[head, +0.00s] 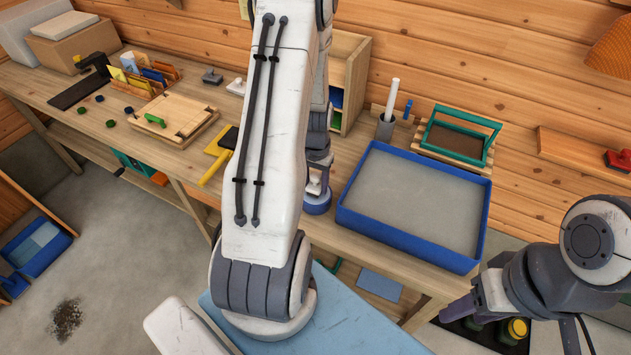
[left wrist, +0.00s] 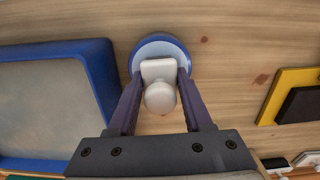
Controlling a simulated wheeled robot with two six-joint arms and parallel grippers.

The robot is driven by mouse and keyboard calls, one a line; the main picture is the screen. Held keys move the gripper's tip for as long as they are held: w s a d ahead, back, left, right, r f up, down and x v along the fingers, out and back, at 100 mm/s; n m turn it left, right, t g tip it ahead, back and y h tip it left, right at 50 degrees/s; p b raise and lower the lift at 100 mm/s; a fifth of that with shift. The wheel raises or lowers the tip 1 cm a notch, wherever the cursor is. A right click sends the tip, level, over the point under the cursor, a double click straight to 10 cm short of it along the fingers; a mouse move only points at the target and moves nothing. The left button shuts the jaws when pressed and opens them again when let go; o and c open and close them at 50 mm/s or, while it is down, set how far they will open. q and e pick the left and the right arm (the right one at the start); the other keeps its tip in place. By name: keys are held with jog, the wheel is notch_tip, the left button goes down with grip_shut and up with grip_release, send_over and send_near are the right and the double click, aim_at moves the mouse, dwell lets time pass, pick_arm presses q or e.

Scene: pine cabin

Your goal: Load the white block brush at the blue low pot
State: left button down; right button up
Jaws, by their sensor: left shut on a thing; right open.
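My left gripper (head: 318,188) is low over the bench, just right of my big white arm link, at the blue low pot (head: 318,207). In the left wrist view, my left gripper (left wrist: 160,92) is shut on the white block brush (left wrist: 160,96), its rounded knob between the two fingers. The brush's white block overlaps the round blue low pot (left wrist: 147,46); I cannot tell whether it touches the pot's contents. The brush's underside is hidden. My right gripper (head: 462,312) is open and empty, off the bench's front edge at the lower right.
A large blue-rimmed tray (head: 388,238) stands close right of the pot. A yellow and black pad (head: 217,151) lies to the left, beyond my arm. Bare wood surrounds the pot.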

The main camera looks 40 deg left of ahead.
aim_at(315, 176)
pick_arm(q)
jog(key=shift+f+b, duration=0.35)
jog(key=shift+f, duration=0.2)
dwell(1.9)
jog(key=shift+r, duration=0.1)
notch_tip(315, 176, up, 7)
jog(key=p, duration=0.6)
dwell(0.7)
